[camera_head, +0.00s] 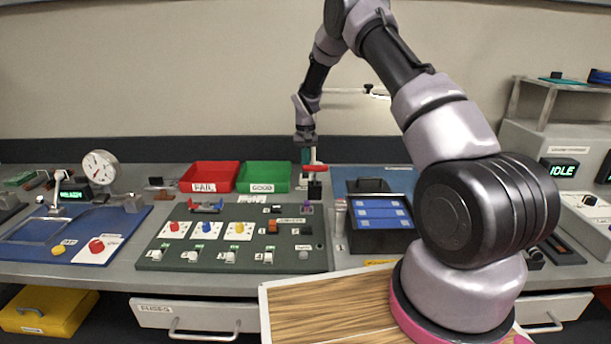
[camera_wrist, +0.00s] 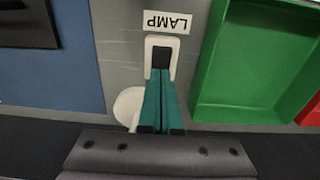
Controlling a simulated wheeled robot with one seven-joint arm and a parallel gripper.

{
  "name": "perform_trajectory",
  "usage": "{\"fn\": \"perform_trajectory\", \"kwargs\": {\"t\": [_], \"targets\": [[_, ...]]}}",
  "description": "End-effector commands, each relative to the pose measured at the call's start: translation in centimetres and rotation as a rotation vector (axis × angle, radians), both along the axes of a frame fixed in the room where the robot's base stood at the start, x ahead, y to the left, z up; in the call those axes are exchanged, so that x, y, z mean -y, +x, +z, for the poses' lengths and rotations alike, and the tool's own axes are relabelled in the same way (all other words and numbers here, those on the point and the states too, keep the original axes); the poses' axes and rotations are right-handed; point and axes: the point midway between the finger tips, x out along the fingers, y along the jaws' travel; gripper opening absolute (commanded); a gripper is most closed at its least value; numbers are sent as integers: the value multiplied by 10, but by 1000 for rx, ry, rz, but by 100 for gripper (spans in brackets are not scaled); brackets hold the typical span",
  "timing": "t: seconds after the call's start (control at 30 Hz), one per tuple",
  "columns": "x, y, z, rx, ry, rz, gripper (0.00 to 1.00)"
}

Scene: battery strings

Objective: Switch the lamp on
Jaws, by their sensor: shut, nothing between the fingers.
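In the wrist view a label reading LAMP (camera_wrist: 167,22) appears upside down. Beside it is a white switch plate (camera_wrist: 151,42) with a dark rocker (camera_wrist: 161,57). My gripper (camera_wrist: 161,78) is shut and empty, its teal fingers together. The fingertips overlap the near part of the switch in this view; I cannot tell whether they touch it. A white round piece (camera_wrist: 127,104), perhaps the lamp's base, is partly hidden behind the fingers. In the head view my gripper (camera_head: 306,160) is over the back of the bench, right of the green bin. A pale horizontal bar (camera_head: 345,91), perhaps the lamp's arm, shows behind my arm.
The green GOOD bin (camera_head: 264,178) and red FAIL bin (camera_head: 210,177) stand left of my gripper. A dark green panel (camera_head: 170,255) with knobs and switches lies in front. A blue mat (camera_head: 398,176) and a dark tray (camera_head: 378,243) with blue inserts lie to the right.

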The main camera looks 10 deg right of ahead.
Motion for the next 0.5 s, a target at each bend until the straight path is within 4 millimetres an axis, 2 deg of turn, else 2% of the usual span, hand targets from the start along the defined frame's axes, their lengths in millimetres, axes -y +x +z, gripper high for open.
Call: {"fn": "perform_trajectory", "kwargs": {"t": [0.5], "targets": [[0, 0, 37, -1, 0, -1, 0]]}}
